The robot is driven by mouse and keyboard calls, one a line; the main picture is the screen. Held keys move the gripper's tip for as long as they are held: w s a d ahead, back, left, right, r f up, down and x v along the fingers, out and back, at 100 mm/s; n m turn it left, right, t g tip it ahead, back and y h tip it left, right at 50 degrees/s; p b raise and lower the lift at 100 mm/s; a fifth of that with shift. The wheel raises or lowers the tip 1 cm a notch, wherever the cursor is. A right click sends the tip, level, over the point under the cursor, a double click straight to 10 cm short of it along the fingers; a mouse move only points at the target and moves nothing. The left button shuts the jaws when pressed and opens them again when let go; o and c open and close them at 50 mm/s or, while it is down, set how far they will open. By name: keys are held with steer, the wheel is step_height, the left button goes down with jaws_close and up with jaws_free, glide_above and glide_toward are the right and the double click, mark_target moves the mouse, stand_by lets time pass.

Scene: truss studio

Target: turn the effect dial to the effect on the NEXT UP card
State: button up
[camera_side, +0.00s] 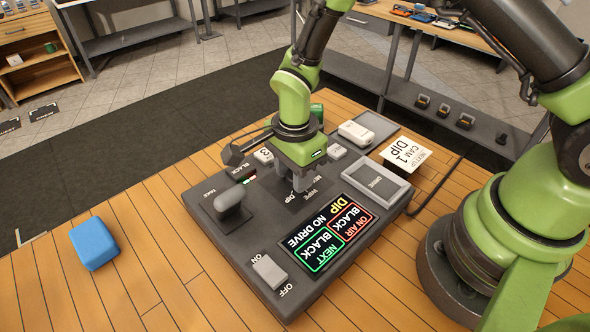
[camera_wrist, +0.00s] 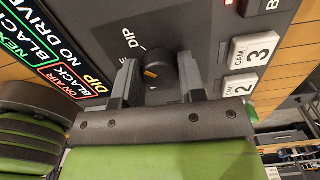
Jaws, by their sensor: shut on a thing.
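The dark effect dial (camera_wrist: 165,68) has an orange mark and sits between my fingers in the wrist view. My gripper (camera_wrist: 158,82) is shut on the dial; it also shows in the side view (camera_side: 299,182), where it hides most of the dial. DIP is printed beside the dial, and part of another label shows. In the side view the labels by the dial read MIX, WIPE and DIP. The NEXT UP card (camera_side: 405,161) reads CAM 1 DIP. The panel screen (camera_side: 325,232) shows DIP, ON AIR BLACK, NEXT BLACK and NO DRIVE.
White CAM 2 and CAM 3 buttons (camera_wrist: 254,48) lie close to my right finger. A blue block (camera_side: 94,243) lies on the wooden table at left, with clear boards around it.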

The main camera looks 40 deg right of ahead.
steer(key=shift+m, duration=1.5)
steer(key=o, duration=0.9)
step_height(320, 180, up, 10)
